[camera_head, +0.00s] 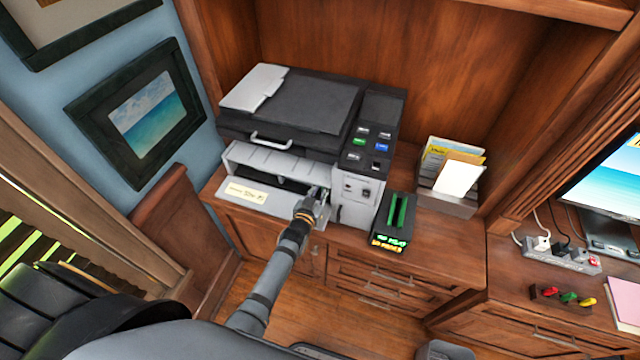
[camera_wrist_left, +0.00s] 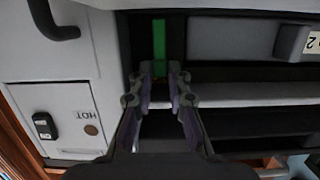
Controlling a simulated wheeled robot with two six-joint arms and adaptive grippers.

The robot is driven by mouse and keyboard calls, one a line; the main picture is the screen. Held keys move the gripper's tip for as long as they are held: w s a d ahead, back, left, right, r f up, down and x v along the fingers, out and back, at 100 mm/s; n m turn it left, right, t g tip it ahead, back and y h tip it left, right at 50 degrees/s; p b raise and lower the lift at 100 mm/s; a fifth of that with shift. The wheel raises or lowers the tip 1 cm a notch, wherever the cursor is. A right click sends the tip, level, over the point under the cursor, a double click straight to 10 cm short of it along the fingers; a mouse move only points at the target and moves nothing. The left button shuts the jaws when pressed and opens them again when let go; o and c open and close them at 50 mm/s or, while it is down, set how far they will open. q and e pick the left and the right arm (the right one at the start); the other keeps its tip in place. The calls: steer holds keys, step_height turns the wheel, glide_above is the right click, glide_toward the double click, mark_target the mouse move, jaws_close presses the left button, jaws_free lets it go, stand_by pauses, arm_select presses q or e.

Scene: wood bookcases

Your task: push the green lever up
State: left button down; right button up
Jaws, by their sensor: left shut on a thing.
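The green lever (camera_wrist_left: 159,40) shows in the left wrist view as a flat green strip inside the dark opening of the printer (camera_head: 290,110). My left gripper (camera_wrist_left: 160,78) is at the lever's near end, with its fingers closed on it. In the head view my left gripper (camera_head: 318,196) reaches into the right end of the printer's open front, and the lever is hidden there. The lowered front flap (camera_head: 250,198) carries a pale label. My right gripper is not in view.
A black box with green strips (camera_head: 398,212) stands right of the printer. A paper holder (camera_head: 446,200) stands behind it. A white panel marked HOT (camera_wrist_left: 60,115) is close beside my left gripper. A power strip (camera_head: 570,256) and small coloured items (camera_head: 568,298) lie farther right.

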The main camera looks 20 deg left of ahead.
arm_select(q)
steer(key=c, duration=1.6)
jaws_free()
steer(key=shift+o, duration=0.2)
steer(key=v, duration=1.2)
